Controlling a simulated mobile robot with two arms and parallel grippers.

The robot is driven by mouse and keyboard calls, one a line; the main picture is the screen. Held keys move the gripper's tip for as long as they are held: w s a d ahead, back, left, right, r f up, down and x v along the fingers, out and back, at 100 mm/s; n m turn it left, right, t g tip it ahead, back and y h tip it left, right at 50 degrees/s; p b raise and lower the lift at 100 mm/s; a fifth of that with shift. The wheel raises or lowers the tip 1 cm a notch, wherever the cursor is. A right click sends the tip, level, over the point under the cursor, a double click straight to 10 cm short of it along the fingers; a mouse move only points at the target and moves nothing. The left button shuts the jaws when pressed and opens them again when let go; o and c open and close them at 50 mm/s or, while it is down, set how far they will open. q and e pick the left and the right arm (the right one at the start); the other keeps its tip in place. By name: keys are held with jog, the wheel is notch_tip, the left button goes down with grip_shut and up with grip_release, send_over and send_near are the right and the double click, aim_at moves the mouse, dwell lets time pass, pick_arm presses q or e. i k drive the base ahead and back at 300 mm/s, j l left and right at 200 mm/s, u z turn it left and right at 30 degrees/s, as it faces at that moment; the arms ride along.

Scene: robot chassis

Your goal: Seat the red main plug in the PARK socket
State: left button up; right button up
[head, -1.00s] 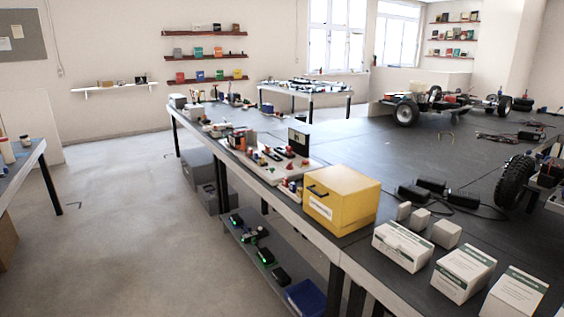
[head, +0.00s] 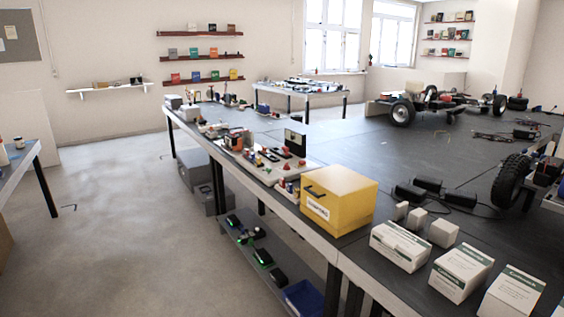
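A light board (head: 268,175) with small red, black and yellow parts lies on the long bench, left of the yellow box. Small red parts (head: 287,155) show on it. They are too small to tell whether one is the red main plug, and I cannot make out a PARK socket. Neither of my grippers is in view.
A yellow box (head: 350,203) stands on the dark bench top (head: 390,155), with white cartons (head: 400,245) to its right. Wheeled chassis (head: 425,105) stand farther back. A lower shelf (head: 245,255) holds small devices and a blue bin (head: 303,297). The floor (head: 120,230) at left is open.

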aim_at(295, 140)
jog(key=i+j+u, duration=0.4)
jog(key=i, duration=0.35)
jog(key=i+u, duration=0.35)
jog(key=i, duration=0.45)
jog(key=i+z, duration=0.15)
jog(key=i, duration=0.3)
jog(key=i+j+z, duration=0.15)
jog(key=i, duration=0.3)
jog(key=i+j+z, duration=0.15)
jog(key=i, duration=0.35)
jog(key=i+j+z, duration=0.1)
jog(key=i, duration=0.35)
jog(key=j, duration=0.1)
